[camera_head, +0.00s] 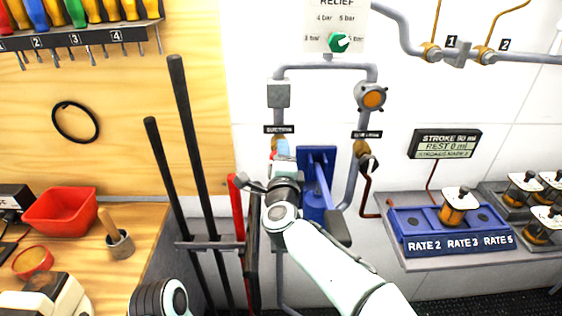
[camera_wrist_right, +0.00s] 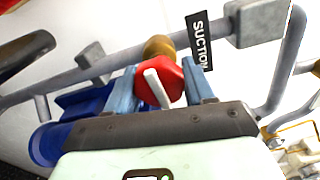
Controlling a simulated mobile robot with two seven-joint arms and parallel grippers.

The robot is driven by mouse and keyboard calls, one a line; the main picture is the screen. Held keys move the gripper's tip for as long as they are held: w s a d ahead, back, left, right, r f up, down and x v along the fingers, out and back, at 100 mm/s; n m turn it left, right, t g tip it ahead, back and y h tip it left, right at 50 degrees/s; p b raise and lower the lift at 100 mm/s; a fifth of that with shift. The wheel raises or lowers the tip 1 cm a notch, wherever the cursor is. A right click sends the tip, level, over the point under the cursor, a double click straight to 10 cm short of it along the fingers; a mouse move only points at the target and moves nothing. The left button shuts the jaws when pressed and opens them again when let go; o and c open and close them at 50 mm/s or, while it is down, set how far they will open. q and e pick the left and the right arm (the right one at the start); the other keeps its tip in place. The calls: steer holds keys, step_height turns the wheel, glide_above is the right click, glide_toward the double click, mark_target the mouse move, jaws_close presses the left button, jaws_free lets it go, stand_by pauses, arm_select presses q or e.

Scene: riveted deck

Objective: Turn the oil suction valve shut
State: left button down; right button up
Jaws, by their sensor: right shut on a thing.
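The suction valve has a red knob with a white pointer bar (camera_wrist_right: 160,82) on a brass body (camera_wrist_right: 158,47), beside a black label reading SUCTION (camera_wrist_right: 199,42). In the head view the label (camera_head: 280,129) sits on the left pipe, with the valve mostly hidden behind my right gripper (camera_head: 281,150). In the right wrist view the two blue-grey fingers of my right gripper (camera_wrist_right: 162,88) stand on either side of the red knob, shut on it. The white bar lies slanted across the knob. My left gripper is out of view.
A blue pump with a lever (camera_head: 317,185) stands right of the valve. A green relief knob (camera_head: 339,42) is above. Long dark bars (camera_head: 190,130) and a red bar stand in a rack at left.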

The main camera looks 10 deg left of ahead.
steer(key=shift+d+m, duration=0.1)
steer(key=shift+m, duration=0.3)
steer(key=o, duration=1)
steer(key=shift+s+d+b, duration=0.1)
steer(key=shift+s+b, duration=0.25)
steer(key=shift+s, duration=0.15)
steer(key=b+v, duration=0.2)
steer(key=v, duration=1)
steer(key=shift+s, duration=0.2)
